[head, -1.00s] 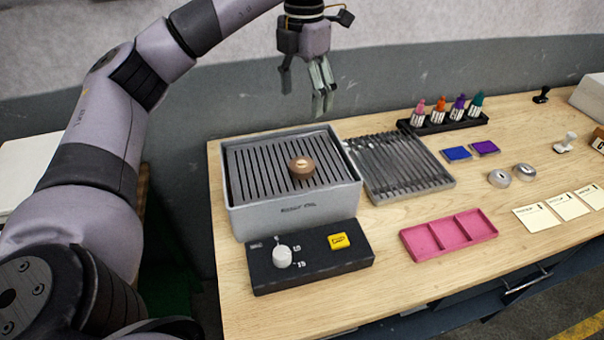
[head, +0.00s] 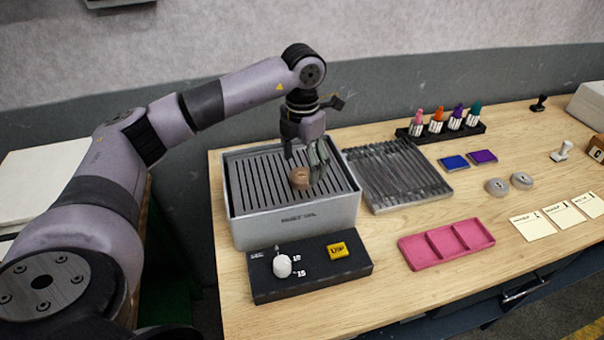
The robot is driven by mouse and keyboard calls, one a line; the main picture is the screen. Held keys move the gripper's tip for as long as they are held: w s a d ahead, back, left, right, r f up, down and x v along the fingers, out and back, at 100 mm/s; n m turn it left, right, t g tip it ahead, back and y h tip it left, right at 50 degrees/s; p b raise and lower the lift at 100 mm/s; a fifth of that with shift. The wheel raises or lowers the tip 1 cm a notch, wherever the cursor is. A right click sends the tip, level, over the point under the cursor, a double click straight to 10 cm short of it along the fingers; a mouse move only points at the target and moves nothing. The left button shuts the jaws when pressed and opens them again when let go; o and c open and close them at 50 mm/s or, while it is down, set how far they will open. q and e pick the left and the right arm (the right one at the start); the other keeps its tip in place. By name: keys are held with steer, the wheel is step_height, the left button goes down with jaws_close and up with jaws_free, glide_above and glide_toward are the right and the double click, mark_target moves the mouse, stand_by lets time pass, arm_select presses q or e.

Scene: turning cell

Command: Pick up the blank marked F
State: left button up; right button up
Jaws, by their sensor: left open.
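A brown round blank (head: 300,178) sits on the slatted top of a grey box (head: 293,222) at the left of the bench. I cannot read any mark on it. My left gripper (head: 304,163) points down just over the slats, close to the blank. It is open, with one finger behind the blank's left side and the others at its right. I cannot tell whether the fingers touch the blank. My right gripper is out of view.
A black control box (head: 310,285) with a white knob and yellow button stands in front. A ribbed metal tray (head: 398,200), pink three-part tray (head: 447,244), two grey discs (head: 497,186), ink pads (head: 454,162), bottle rack (head: 470,134) and cards (head: 533,226) lie to the right.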

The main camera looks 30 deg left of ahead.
mark_target(302, 175)
arm_select(q)
steer(key=shift+s+f+p, duration=0.1)
steer(key=shift+f+p, duration=0.2)
steer(key=shift+f, duration=1.25)
steer(key=shift+c, duration=0.3)
steer(key=c, duration=1.3)
